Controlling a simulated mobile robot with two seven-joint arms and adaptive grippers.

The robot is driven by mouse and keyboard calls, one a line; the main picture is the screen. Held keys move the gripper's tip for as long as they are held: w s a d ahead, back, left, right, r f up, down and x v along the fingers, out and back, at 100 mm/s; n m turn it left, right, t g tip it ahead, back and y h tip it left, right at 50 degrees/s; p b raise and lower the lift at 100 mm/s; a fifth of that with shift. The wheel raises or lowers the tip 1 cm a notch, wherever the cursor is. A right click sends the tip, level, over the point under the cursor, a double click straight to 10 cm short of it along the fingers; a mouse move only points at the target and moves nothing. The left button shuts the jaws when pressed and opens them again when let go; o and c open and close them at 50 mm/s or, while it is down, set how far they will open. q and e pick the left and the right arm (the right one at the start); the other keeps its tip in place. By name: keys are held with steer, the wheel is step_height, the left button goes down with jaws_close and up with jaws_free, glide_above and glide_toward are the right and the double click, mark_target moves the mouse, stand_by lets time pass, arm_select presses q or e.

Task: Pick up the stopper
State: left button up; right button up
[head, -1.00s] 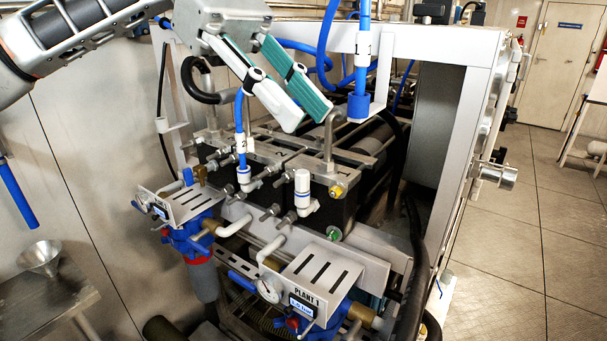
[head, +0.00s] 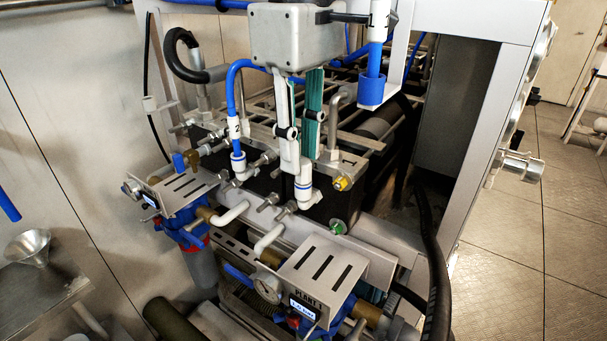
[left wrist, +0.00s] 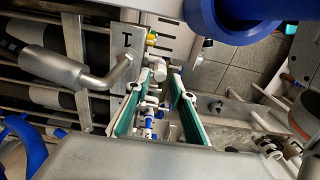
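The stopper (head: 304,174) is a small white cap, upright on a white elbow fitting (head: 302,196) at the front of the black block. My left gripper (head: 300,152) points down right above it, with its fingers apart. The white finger partly overlaps the stopper's top in the head view, so I cannot tell whether they touch. In the left wrist view, the white stopper (left wrist: 159,69) shows near the tips, roughly between the two green-lined fingers (left wrist: 155,85). Nothing is held. My right gripper is out of view.
A blue hose marked 2 (head: 235,125) runs down to a fitting left of the gripper. Another hose with a blue collar (head: 371,91) hangs at the right. A grey bent pipe (head: 339,100) stands close beside the fingers. A metal funnel (head: 28,245) sits at the lower left.

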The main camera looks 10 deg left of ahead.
arm_select(q)
step_height(320, 180, down, 2)
steer(key=shift+f, duration=0.15)
steer(key=c, duration=0.5)
steer(key=shift+w+r, duration=0.1)
steer(key=shift+r, duration=0.5)
step_height(320, 180, up, 19)
steer(key=p, duration=0.5)
